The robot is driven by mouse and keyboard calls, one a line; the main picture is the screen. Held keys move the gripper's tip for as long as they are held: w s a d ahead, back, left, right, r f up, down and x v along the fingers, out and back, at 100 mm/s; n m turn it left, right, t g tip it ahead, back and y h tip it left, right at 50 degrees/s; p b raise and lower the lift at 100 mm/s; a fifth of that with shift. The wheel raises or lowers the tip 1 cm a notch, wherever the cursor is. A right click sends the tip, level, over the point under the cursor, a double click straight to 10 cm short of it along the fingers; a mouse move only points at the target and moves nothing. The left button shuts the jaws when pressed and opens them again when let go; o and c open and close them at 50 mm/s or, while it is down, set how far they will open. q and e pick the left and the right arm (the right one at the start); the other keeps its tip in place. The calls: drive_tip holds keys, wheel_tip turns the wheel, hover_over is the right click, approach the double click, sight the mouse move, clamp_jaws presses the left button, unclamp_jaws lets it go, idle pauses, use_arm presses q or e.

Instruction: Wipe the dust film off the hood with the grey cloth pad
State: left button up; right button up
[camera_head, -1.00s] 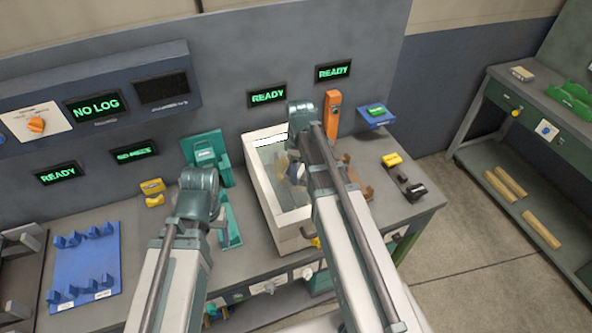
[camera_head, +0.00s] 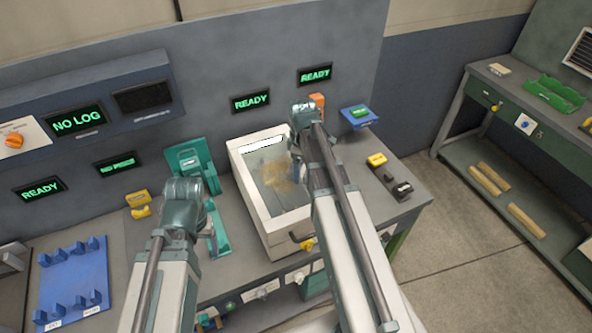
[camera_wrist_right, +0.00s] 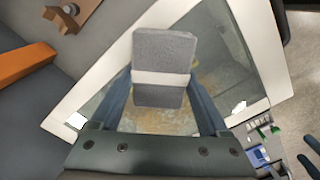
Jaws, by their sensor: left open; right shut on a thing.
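The hood (camera_head: 249,197) is a white-framed box with a glass top on the bench; it fills much of the right wrist view (camera_wrist_right: 240,30). A patchy tan dust film (camera_head: 277,176) lies on its glass and also shows around the pad in the wrist view (camera_wrist_right: 205,76). My right gripper (camera_wrist_right: 160,88) is shut on the grey cloth pad (camera_wrist_right: 164,50), which has a pale band across it. The pad is over the glass; I cannot tell whether it touches. In the head view my right arm hides the pad. My left gripper (camera_head: 190,190) is open, left of the hood, its fingertips largely hidden.
A teal fixture (camera_head: 184,157) stands close left of the hood. An orange block (camera_head: 317,101) and a blue device (camera_head: 358,115) are behind and right. Yellow and black items (camera_head: 377,160) sit on the right bench end. A blue rack (camera_head: 73,280) lies far left.

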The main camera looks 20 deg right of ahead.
sight(279, 176)
drive_tip(key=shift+w+d, duration=0.3)
drive_tip(key=shift+w, duration=0.5)
drive_tip(key=shift+w+a, duration=0.1)
drive_tip(key=shift+w, duration=0.8)
drive_tip(key=shift+s+a, duration=0.1)
drive_tip(key=shift+a, duration=0.05)
drive_tip(key=shift+s+a, duration=0.1)
drive_tip(key=shift+a, duration=1.45)
drive_tip(key=shift+a, duration=0.1)
drive_tip(key=shift+a, duration=1.45)
drive_tip(key=shift+a, duration=0.15)
